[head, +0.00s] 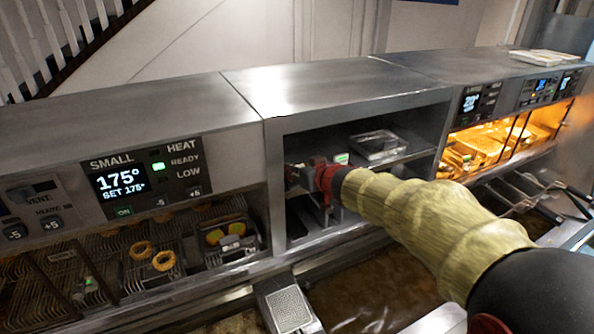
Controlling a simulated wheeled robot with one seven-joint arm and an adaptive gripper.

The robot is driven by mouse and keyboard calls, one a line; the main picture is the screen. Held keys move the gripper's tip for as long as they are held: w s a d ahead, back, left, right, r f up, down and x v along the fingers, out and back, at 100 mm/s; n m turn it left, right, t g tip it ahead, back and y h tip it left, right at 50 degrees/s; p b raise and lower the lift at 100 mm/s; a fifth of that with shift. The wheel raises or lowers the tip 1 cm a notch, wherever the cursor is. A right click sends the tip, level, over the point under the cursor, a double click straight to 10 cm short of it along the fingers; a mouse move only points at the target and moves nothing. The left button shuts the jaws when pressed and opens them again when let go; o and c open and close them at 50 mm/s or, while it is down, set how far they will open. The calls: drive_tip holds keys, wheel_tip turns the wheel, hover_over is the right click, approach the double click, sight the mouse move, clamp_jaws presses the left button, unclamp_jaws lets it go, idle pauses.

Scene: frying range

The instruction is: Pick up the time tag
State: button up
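My gripper (297,176) reaches into the open shelf compartment in the middle of the steel counter. Its dark fingers point left, near the compartment's left wall, and are too small and dark to show whether they are open or hold anything. A small white piece with a green face (341,158) shows just behind and above my red wrist; it may be the time tag, but I cannot read it. My wrist and sleeved arm hide part of the compartment's lower level.
A metal tray (378,145) sits on the shelf right of my gripper. A fryer bay with onion rings (164,260) is at left, a lit warming bay (500,138) at right. Dark oil vats (375,285) lie below.

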drive_tip(key=shift+r+p, duration=0.3)
drive_tip(key=shift+r, duration=0.35)
drive_tip(key=r, duration=0.1)
drive_tip(key=r+p, duration=0.1)
drive_tip(key=shift+s+r, duration=0.2)
drive_tip(key=shift+r, duration=0.15)
drive_tip(key=s+d+r+p, duration=0.2)
drive_tip(key=s+r+p, duration=0.3)
drive_tip(key=s, duration=0.8)
wheel_tip(320, 180, up, 4)
drive_tip(key=shift+s+d+f+p, duration=0.1)
drive_tip(key=shift+s+d+p, duration=0.15)
drive_tip(key=shift+d+p, duration=0.1)
drive_tip(key=shift+f, duration=0.1)
